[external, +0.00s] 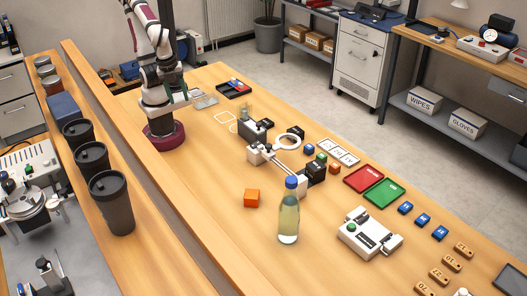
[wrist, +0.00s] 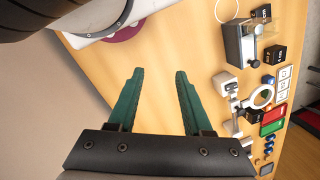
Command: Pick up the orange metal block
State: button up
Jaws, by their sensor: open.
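The orange metal block (external: 252,198) is a small cube resting on the wooden bench, left of the bottle in the external view. I cannot make it out in the wrist view. My gripper (wrist: 160,72) shows two green fingers spread apart, with only bare bench between them. In the external view my gripper (external: 177,96) is close to my arm's base, at the far end of the bench, well away from the block and partly lost against the arm.
A blue-capped bottle (external: 289,212) stands just right of the block. Behind it is the laser marker assembly (external: 272,155). A red tray (external: 363,178), a green tray (external: 384,193) and a white device (external: 368,234) lie to the right. Dark cups (external: 111,203) line the left ledge. Bench left of the block is clear.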

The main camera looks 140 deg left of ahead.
jog(key=o, duration=0.7)
jog(key=w+d+f+n+t+h, duration=0.3)
jog(key=w+d, duration=0.4)
jog(key=w, duration=0.6)
jog(key=w+d+f+n+t+h, duration=0.1)
jog(key=w+d+f+n+t, duration=0.25)
jog(key=w+d, duration=0.65)
jog(key=n+t+y, duration=0.3)
jog(key=n+y, duration=0.5)
jog(key=y, duration=0.4)
send_near(251, 194)
jog(key=x, duration=1)
jog(key=shift+w+a, duration=0.1)
jog(key=shift+c, duration=0.2)
